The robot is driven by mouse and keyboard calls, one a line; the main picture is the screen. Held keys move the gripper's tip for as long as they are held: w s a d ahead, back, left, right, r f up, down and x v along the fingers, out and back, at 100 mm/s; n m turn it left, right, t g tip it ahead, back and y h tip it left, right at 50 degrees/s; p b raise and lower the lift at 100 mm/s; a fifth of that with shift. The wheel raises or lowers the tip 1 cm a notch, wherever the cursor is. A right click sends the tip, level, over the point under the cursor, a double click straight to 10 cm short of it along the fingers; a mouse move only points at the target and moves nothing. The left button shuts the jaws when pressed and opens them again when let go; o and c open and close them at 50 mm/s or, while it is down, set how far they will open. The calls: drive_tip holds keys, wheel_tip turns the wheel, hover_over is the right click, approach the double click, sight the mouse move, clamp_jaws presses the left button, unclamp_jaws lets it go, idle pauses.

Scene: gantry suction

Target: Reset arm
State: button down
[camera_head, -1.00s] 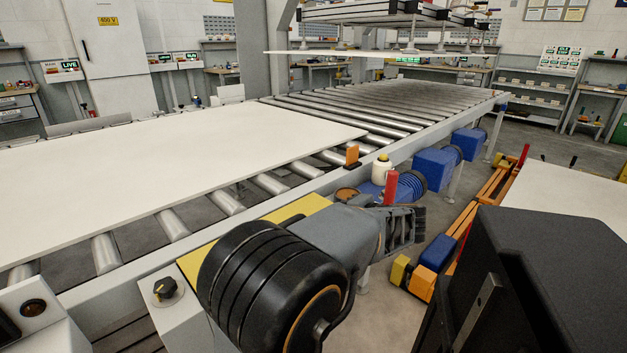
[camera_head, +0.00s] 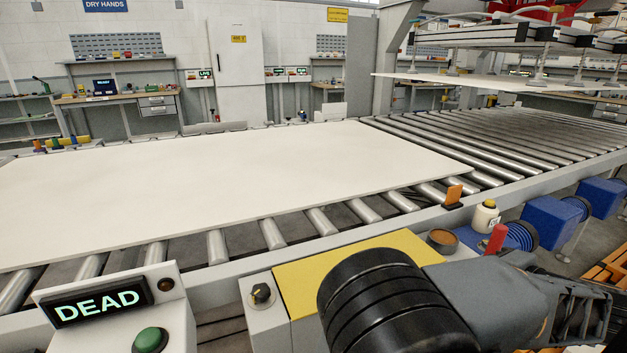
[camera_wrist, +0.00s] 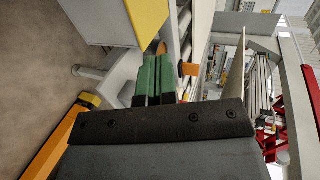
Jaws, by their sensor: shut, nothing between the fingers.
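My gripper (camera_wrist: 156,60) shows in the wrist view as two green fingers side by side. They are shut and hold nothing. In the head view my arm reaches across the lower right, past the yellow top (camera_head: 325,278) of the station beside the conveyor. The arm end stays clear of the large white sheet, and I cannot make out the fingers there.
A large white sheet (camera_head: 230,180) lies on the roller conveyor (camera_head: 490,135). A lit DEAD display (camera_head: 97,304), green button (camera_head: 150,340) and black knob (camera_head: 261,293) are at front. A suction gantry (camera_head: 530,35) holds another sheet (camera_head: 490,82). A bottle (camera_head: 485,217) stands near my arm.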

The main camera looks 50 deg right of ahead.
drive_tip(key=w+a+r+n+y+p, duration=0.1)
drive_tip(key=w+y+p, duration=0.1)
drive_tip(key=w, duration=0.3)
drive_tip(key=w+a+r+n+y+p, duration=0.1)
drive_tip(key=w+n+p, duration=0.1)
drive_tip(key=w, duration=0.4)
drive_tip(key=w+a+r+n+g+y+p, duration=0.1)
drive_tip(key=w+y+p, duration=0.1)
drive_tip(key=w, duration=0.3)
drive_tip(key=shift+w+r+y, duration=0.2)
drive_tip(key=shift+w+y, duration=0.1)
drive_tip(key=shift+w, duration=0.05)
drive_tip(key=w+a+r+n+g+y+p, duration=0.2)
drive_tip(key=w+a+r+n+g+p, duration=0.25)
drive_tip(key=w+a, duration=0.45)
drive_tip(key=w+a+r+n+g+y+p, duration=0.1)
drive_tip(key=w+a+n+g+p, duration=0.2)
drive_tip(key=w+a+n+p, duration=0.6)
drive_tip(key=a+r+n+h+p, duration=0.1)
drive_tip(key=a+r+n+p, duration=0.1)
drive_tip(key=a, duration=0.6)
drive_tip(key=a+r+n+p, duration=0.3)
drive_tip(key=a+n+p, duration=0.1)
drive_tip(key=a, duration=0.4)
drive_tip(key=shift+s+a+r+n+h, duration=0.2)
drive_tip(key=shift+a+r+n+h, duration=0.05)
drive_tip(key=shift+a+n+h, duration=0.15)
